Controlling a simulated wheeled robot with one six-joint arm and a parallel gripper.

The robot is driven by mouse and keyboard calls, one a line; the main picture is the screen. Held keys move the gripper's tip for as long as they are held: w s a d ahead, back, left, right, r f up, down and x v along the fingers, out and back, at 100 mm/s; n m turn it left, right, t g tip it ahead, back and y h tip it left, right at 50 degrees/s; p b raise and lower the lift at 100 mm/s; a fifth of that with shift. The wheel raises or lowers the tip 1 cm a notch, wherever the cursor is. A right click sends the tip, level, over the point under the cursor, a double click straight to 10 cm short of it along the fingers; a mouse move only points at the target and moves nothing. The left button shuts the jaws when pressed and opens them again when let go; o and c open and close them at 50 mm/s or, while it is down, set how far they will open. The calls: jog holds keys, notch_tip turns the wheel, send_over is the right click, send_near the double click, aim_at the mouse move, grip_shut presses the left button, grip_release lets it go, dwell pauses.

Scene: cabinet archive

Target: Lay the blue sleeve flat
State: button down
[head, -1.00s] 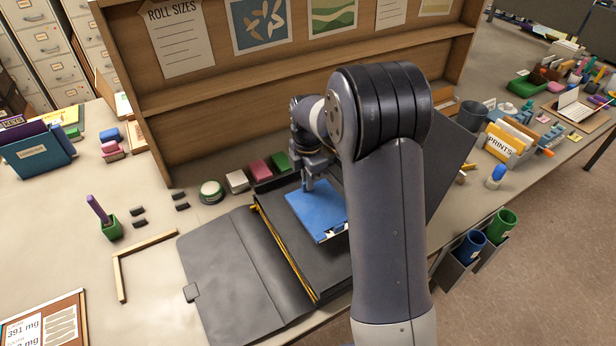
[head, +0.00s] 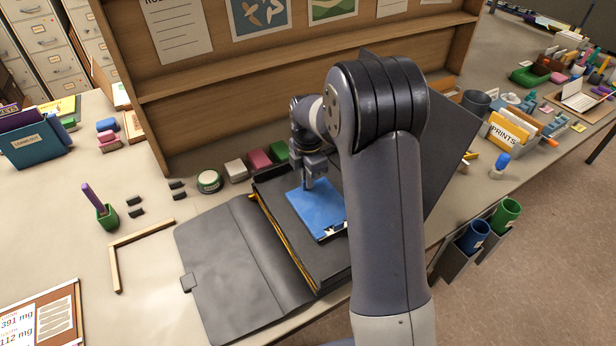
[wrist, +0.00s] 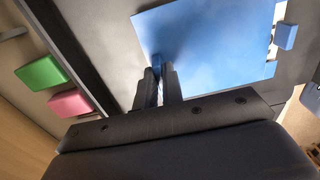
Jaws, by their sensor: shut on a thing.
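The blue sleeve (head: 318,208) lies over the black inner panel of an open dark portfolio (head: 245,262). Black and white marks show along its near right edge. My gripper (head: 308,186) points down at the sleeve's far left part. In the wrist view the fingers (wrist: 158,72) are close together at the edge of the blue sleeve (wrist: 205,45), shut on it. A small blue tab or block (wrist: 285,36) shows at the sleeve's right. My arm hides the sleeve's right part in the head view, and I cannot tell whether it lies fully flat.
Blocks in white, pink (head: 260,160) and green (head: 279,150) and a round tin (head: 209,181) stand behind the portfolio. A wooden corner piece (head: 128,256) and a green pen cup (head: 107,216) are at left. A wooden board (head: 200,85) rises behind.

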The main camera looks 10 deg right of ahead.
jog(key=shift+f, duration=0.1)
jog(key=shift+f+b, duration=0.35)
jog(key=shift+f, duration=0.05)
jog(key=c, duration=1.5)
grip_release()
jog(key=shift+r, duration=0.1)
jog(key=shift+c, duration=0.2)
jog(key=shift+r+p, duration=2.6)
jog(key=shift+r, duration=0.9)
notch_tip(320, 180, up, 11)
jog(key=b, duration=0.2)
